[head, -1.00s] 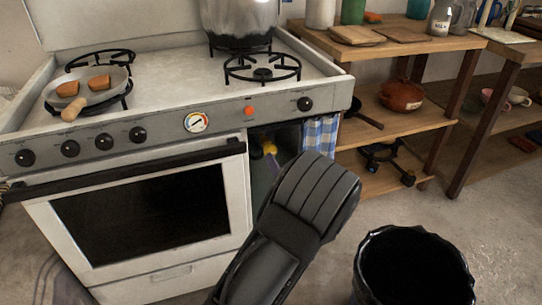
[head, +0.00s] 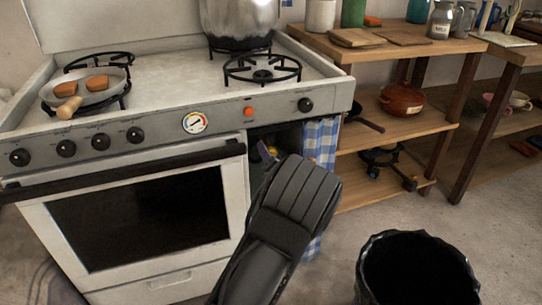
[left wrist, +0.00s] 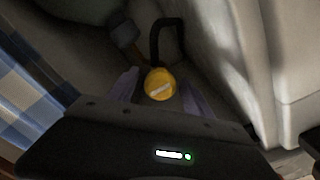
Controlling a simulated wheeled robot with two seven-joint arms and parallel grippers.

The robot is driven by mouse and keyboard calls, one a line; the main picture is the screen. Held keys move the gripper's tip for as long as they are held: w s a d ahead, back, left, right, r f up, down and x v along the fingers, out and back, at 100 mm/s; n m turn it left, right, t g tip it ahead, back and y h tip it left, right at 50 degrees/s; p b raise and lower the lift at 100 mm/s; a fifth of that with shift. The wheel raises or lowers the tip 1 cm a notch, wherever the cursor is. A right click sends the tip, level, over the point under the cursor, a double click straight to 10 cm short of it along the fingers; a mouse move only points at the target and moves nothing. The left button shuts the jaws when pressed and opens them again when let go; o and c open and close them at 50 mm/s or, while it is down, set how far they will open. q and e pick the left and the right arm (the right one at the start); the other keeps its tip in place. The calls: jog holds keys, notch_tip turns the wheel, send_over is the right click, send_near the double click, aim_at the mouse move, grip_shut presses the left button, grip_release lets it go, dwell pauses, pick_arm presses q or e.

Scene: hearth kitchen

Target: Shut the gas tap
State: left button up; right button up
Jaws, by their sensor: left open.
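The gas tap shows in the left wrist view as a round yellow knob (left wrist: 160,86) with a pale bar across its face. It sits in the dark recess beside the oven; in the head view only a bit of yellow (head: 272,151) shows. My left gripper (left wrist: 159,76) is open, with one purple-grey finger on each side of the knob. I cannot tell whether the fingers touch it. In the head view the black left wrist hides most of the recess and the fingers. My right gripper is in neither view.
A blue checked curtain (head: 321,140) hangs right of the recess; the white oven wall (left wrist: 290,60) closes its other side. A black curved hose (left wrist: 165,27) rises behind the knob. A black bin (head: 418,240) stands on the floor. The stove (head: 160,75) holds a pan and a pot.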

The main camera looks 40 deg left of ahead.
pick_arm(q)
grip_shut()
dwell(0.5)
